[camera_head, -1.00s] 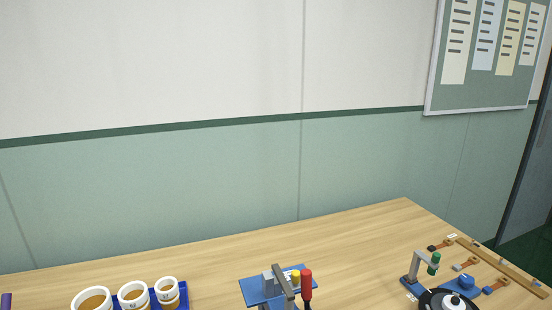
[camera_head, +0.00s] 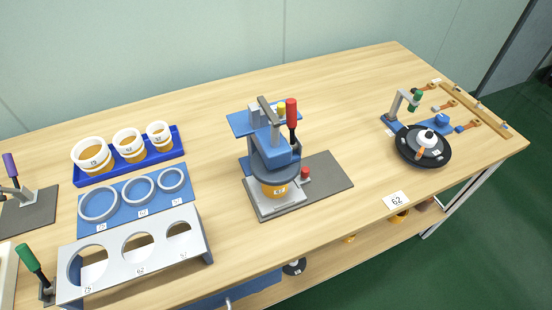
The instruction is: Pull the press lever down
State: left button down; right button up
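The press (camera_head: 273,150) stands on a dark mat near the middle of the table, with a blue body and a grey base. Its lever has a red handle (camera_head: 291,112) that stands upright at the press's right side. An orange and white cup-like piece (camera_head: 275,189) labelled 57 or similar sits under the press head; the label is too small to read surely. A small red knob (camera_head: 305,174) is on the base's right. Neither of my grippers shows in the view.
At left, a blue tray (camera_head: 177,147) holds three white-rimmed cups. White rings lie on a blue mat (camera_head: 122,220), behind a grey holed rack (camera_head: 197,232). Green and purple handled levers stand at far left. A black round device (camera_head: 422,146) is at right. Table between press and device is clear.

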aim_at(291, 104)
jog(key=k+j+z, duration=0.15)
jog(key=k, duration=0.25)
jog(key=k+j+z, duration=0.15)
jog(key=k, duration=0.3)
jog(key=j, duration=0.1)
